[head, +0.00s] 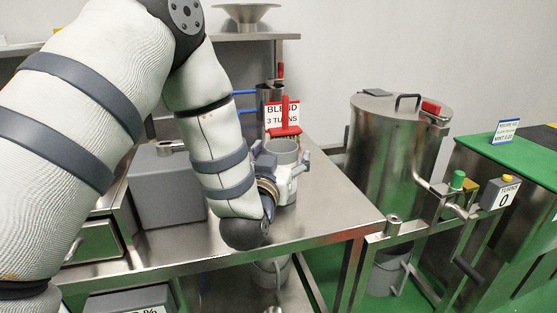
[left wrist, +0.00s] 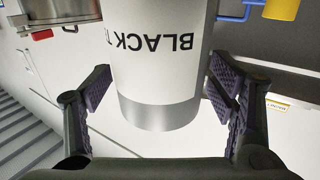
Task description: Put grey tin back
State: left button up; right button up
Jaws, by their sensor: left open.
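The grey tin (head: 283,152) stands upright on the steel table, with its open grey rim showing above a white label. My left gripper (head: 284,170) is around it, with one finger on each side. In the left wrist view, which shows the scene upside down, the tin (left wrist: 158,112) is between the two purple-padded fingers of the left gripper (left wrist: 160,90). Its label reads "BLACK T", cut off at the edge. The fingers are open, with narrow gaps at the tin's sides. The tin's base is partly hidden by my gripper and arm in the head view. My right gripper is not in view.
A red-and-white "BLEND 3 TURNS" sign (head: 283,115) stands behind the tin. A grey box (head: 165,190) is to its left. A large steel drum (head: 392,140) with a crank stands right of the table. The table's right front part (head: 335,215) is clear.

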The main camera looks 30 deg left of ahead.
pick_arm(q)
jog(key=p+v, duration=0.2)
jog(key=v, duration=1)
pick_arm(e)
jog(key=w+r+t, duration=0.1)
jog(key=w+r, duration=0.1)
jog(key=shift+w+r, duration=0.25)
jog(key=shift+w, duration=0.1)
